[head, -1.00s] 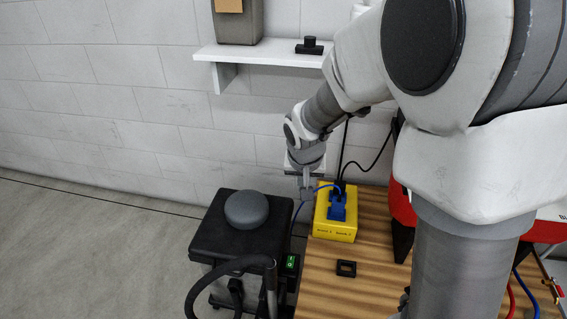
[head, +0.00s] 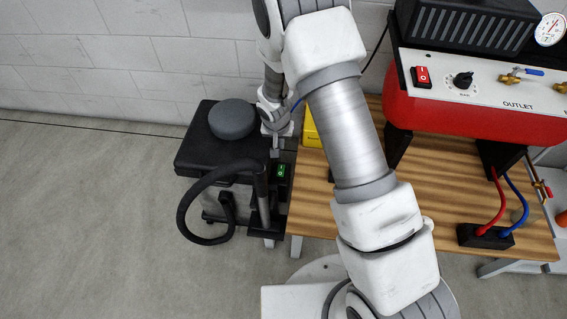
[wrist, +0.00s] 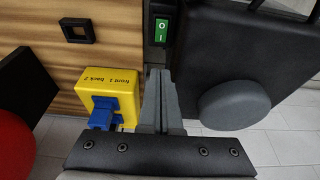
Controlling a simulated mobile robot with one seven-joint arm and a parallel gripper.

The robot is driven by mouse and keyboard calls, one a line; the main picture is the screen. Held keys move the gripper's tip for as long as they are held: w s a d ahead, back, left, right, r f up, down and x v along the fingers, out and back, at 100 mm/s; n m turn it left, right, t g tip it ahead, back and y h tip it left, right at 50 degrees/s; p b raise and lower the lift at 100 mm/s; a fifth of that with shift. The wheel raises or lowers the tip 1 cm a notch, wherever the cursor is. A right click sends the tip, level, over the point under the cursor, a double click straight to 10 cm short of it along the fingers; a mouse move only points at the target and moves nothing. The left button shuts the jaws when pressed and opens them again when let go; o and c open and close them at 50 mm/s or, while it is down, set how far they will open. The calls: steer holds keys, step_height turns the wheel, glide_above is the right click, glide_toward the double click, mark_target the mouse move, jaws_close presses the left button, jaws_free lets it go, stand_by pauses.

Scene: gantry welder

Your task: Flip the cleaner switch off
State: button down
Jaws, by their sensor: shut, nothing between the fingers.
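The cleaner (head: 195,152) is a black box with a grey round knob-like top (head: 232,119) and a black hose; it stands at the left end of the wooden table. Its switch (head: 281,171) is a small green rocker in a black housing at the cleaner's table side. The switch also shows at the top middle of the wrist view (wrist: 161,31), with white O and I marks. Which side is pressed in is unclear. My gripper (wrist: 157,73) is shut and empty, its fingertips just short of the switch. In the head view my gripper (head: 277,150) is just above it.
A yellow socket box (wrist: 120,85) with a blue plug (wrist: 101,117) sits on the table close beside my gripper. A red machine (head: 445,100) with its own red switch (head: 421,76) stands to the right. A small black square frame (wrist: 77,31) lies on the table.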

stand_by(0.3)
steer(key=b, duration=0.4)
glide_toward(282, 166)
steer(key=x, duration=0.5)
steer(key=shift+w, duration=0.45)
steer(key=shift+f+b, duration=0.3)
steer(key=shift+f, duration=0.4)
steer(key=shift+w+d+f+p, duration=0.1)
steer(key=shift+f+p, duration=0.05)
steer(key=shift+p, duration=0.15)
steer(key=shift+f, duration=0.1)
